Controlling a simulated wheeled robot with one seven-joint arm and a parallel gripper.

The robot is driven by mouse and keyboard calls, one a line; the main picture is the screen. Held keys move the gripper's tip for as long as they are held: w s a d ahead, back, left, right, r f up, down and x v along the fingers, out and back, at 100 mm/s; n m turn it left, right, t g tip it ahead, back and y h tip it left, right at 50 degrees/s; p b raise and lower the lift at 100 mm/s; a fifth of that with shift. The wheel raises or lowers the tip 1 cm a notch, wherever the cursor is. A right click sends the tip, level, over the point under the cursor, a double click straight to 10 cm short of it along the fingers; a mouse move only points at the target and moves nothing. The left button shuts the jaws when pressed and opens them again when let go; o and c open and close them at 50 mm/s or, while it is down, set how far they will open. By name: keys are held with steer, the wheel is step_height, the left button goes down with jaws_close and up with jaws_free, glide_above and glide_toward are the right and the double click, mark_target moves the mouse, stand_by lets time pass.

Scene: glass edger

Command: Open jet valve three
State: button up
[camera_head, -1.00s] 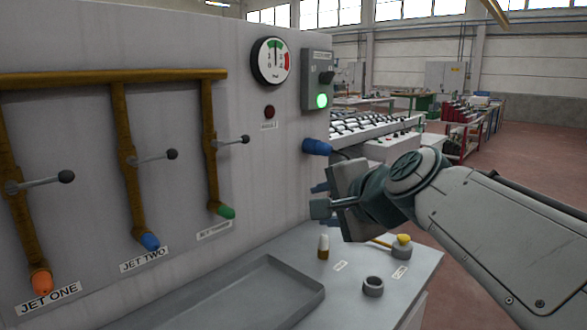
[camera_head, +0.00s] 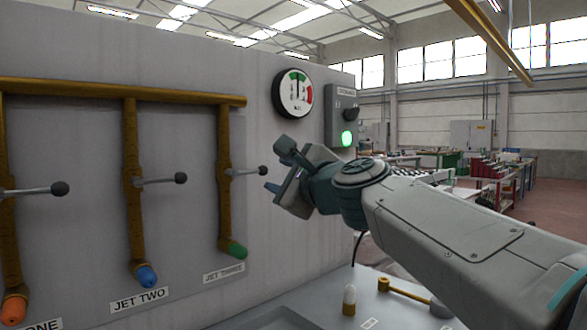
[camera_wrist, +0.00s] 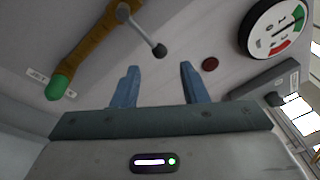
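Jet valve three is a grey lever (camera_head: 246,172) with a dark round knob, on the rightmost brown pipe above a green nozzle (camera_head: 237,250) and the label JET THREE (camera_head: 224,272). The lever points right, across the pipe. In the wrist view the lever (camera_wrist: 142,32) ends just beyond the fingertips, with its knob ahead of the gap between them. My gripper (camera_head: 273,168) is just right of the knob in the head view. The wrist view shows my gripper (camera_wrist: 158,70) open, its blue fingers apart with nothing between them.
Valves one (camera_head: 30,190) and two (camera_head: 160,180) are to the left, their levers also pointing right. A gauge (camera_head: 293,93) and a control box with a lit green lamp (camera_head: 347,139) are above right. A red button (camera_wrist: 209,64) is near my right finger.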

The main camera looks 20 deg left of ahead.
mark_target(266, 172)
steer(key=p+x, duration=0.3)
steer(key=x, duration=0.5)
jaws_close()
